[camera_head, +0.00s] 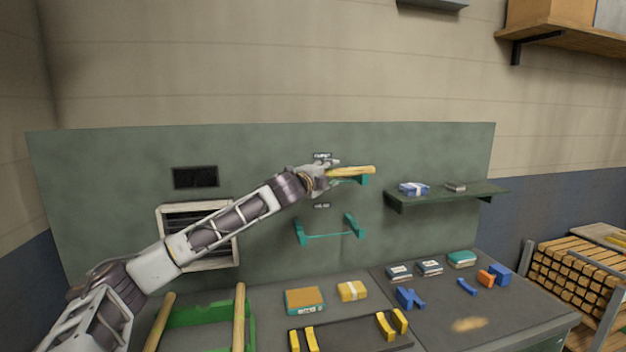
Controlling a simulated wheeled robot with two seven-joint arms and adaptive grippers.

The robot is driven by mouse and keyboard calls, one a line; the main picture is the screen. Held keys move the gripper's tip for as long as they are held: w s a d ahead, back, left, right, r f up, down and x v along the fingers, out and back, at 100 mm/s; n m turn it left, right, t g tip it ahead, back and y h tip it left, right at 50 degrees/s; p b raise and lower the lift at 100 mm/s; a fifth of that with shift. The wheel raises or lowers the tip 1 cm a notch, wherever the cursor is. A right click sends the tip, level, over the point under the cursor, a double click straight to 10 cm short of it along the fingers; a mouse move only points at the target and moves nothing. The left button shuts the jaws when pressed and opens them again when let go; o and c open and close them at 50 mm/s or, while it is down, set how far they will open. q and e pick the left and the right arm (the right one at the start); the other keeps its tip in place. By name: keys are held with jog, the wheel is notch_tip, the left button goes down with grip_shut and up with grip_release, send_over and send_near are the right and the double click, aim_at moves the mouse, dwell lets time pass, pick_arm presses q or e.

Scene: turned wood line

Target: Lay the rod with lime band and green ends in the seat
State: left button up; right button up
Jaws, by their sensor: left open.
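A pale yellow wooden rod (352,171) lies at the upper teal seat (364,180) on the green wall panel. I cannot make out a lime band or green ends on it. My left gripper (326,174) is open at the rod's left end and covers that end and part of the upper seat. Whether it touches the rod is unclear. A lower teal seat (330,236) with two upright arms is empty below it. Two more wooden rods (239,315) lie across a green rack (198,313) at the lower left. My right gripper is not in view.
A dark shelf (450,195) with small boxes juts from the panel at the right. The bench below holds a brown box (304,300), a yellow box (352,291), a dark tray with yellow holders (350,337) and several blue pieces. A white-framed vent (163,230) is behind my left arm.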

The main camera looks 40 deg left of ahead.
pick_arm(q)
jog(key=s, duration=1.1)
jog(key=shift+d+r, duration=0.25)
jog(key=shift+d, duration=0.1)
dwell(0.8)
jog(key=shift+s+f, duration=0.1)
jog(key=shift+s, duration=0.15)
dwell(0.7)
